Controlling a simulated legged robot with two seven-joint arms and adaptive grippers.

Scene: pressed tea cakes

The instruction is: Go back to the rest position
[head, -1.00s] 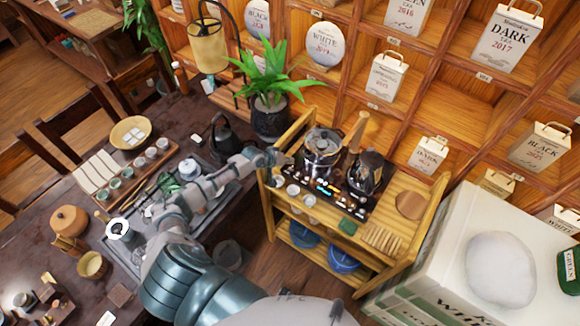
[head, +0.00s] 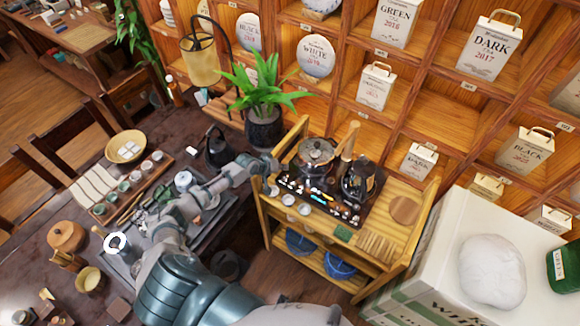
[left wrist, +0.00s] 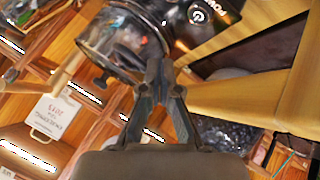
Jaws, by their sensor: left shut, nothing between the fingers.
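My left gripper (head: 271,163) is at the end of my left arm, just at the left edge of the wooden cart (head: 402,235). In the left wrist view the left gripper (left wrist: 155,75) has its fingers together, with nothing between them. A glass and metal kettle (head: 316,153) stands on the cart's top to the right of the gripper. In the left wrist view the kettle (left wrist: 110,42) appears beyond the fingertips; I cannot tell how near it is. My right gripper is not in view.
A dark tea table (head: 100,215) with cups and a tea tray lies at the left. A potted plant (head: 262,95) stands behind the gripper. A second glass pot (head: 360,180) is on the cart. A white box (head: 450,245) is at the right, with tall shelves behind.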

